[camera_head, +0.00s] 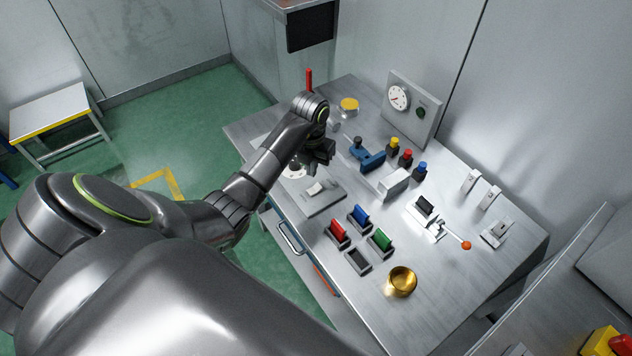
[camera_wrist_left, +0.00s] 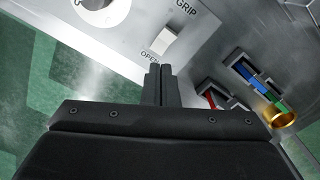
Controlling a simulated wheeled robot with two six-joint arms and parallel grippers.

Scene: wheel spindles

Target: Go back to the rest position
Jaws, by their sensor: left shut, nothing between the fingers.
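My left gripper (camera_head: 322,166) is over the left part of the metal worktable (camera_head: 450,295), above the grey panel with a white rocker switch (camera_head: 314,189). In the left wrist view, the left gripper's (camera_wrist_left: 160,72) two dark fingers are together with nothing between them. Their tips are close to the white rocker switch (camera_wrist_left: 178,42), marked GRIP and OPEN. I cannot tell whether they touch it. A white dial (camera_wrist_left: 102,10) is beside it. My right gripper is not in view.
Red (camera_head: 338,231), blue (camera_head: 360,214) and green (camera_head: 380,240) blocks sit in small holders near a brass cup (camera_head: 402,280). A blue clamp (camera_head: 368,156), a lever with an orange knob (camera_head: 466,245) and an upright gauge panel (camera_head: 410,108) stand farther back. A stool (camera_head: 50,112) is at far left.

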